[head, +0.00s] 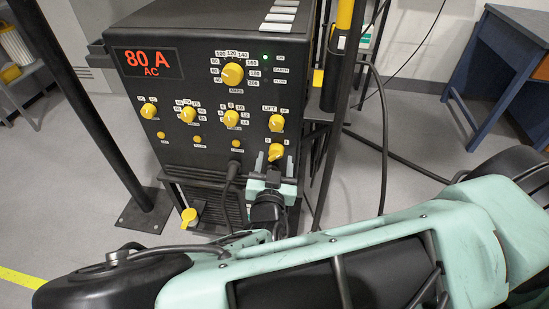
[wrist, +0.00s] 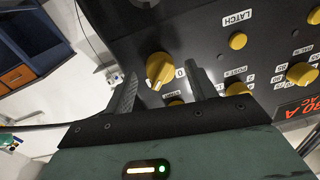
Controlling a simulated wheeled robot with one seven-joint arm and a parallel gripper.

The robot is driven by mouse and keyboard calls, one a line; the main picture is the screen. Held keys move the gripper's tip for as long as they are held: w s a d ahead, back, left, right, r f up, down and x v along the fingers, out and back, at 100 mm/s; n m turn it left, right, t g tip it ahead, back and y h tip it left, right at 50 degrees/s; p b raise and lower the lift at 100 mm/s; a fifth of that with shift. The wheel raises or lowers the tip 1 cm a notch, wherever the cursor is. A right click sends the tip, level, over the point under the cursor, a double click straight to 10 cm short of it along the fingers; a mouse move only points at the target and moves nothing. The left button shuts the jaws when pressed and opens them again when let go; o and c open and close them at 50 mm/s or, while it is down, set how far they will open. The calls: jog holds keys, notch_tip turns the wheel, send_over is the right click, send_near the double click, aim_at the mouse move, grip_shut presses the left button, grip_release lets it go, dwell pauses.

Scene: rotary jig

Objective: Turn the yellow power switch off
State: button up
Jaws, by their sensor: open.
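The yellow power switch (head: 276,152) is a small knob low on the right of the black machine's front panel, with small labels above it. My gripper (head: 274,165) is just below and in front of the switch in the head view. In the wrist view its two dark fingers are apart, one on each side of the switch. I cannot tell whether either finger touches it.
The machine's display (head: 149,63) reads "80 A AC" and a green light (head: 264,57) is lit. Several other yellow knobs, including the large amps knob (head: 232,75), are above. A cable (head: 229,183) hangs close left of my gripper. Dark posts (head: 342,95) stand right of the machine.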

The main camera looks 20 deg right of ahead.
jog(key=shift+w+d, duration=0.3)
jog(key=shift+w, duration=0.3)
jog(key=c, duration=1)
